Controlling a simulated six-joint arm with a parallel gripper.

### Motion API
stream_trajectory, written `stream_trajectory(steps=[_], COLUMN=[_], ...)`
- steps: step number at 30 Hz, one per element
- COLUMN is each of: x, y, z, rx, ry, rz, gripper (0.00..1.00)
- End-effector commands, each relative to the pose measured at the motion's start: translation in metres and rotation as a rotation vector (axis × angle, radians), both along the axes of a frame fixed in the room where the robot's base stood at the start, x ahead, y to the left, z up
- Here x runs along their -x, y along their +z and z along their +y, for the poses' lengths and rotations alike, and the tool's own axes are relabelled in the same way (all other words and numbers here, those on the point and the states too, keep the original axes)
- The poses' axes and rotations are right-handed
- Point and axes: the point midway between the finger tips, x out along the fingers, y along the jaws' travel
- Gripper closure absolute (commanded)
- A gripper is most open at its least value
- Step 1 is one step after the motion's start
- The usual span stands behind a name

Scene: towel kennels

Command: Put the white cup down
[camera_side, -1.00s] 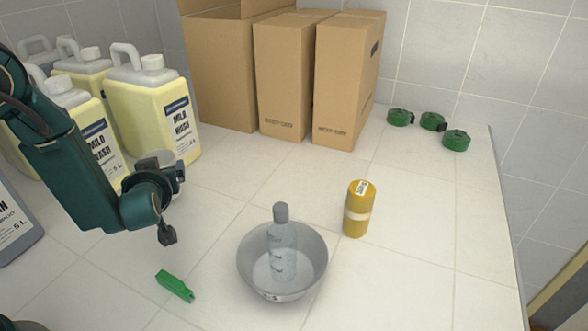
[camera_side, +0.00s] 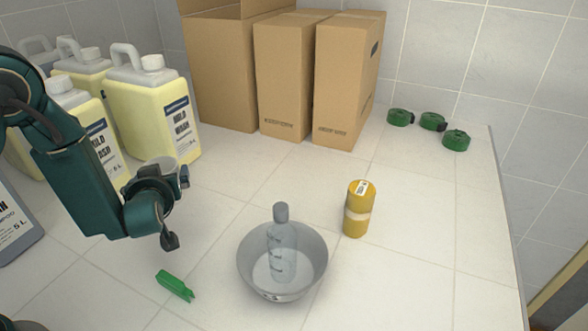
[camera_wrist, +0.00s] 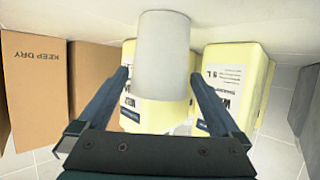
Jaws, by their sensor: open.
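The white cup (camera_wrist: 161,50) fills the middle of the wrist view, between the two fingers of my open gripper (camera_wrist: 161,78). A narrow gap shows between the cup and each finger.
Yellow wash jugs (camera_side: 152,105) stand close behind the cup. Cardboard boxes (camera_side: 285,75) stand at the back. A grey bowl (camera_side: 257,262) holding a clear bottle (camera_side: 281,240), a yellow roll (camera_side: 360,208) and a green clip (camera_side: 175,286) are nearer. Green rolls (camera_side: 432,121) lie at the far right.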

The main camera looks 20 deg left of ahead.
Motion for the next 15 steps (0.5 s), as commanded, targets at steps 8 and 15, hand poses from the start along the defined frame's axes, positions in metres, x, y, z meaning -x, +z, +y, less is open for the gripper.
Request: stream_trajectory(steps=[8,15], x=[0.026,0.051], y=[0.016,0.031], z=[-0.03,-0.054], rx=[0.0,0.001], ry=[-0.01,-0.01], rz=[-0.002,-0.002], gripper=[0.0,0.0])
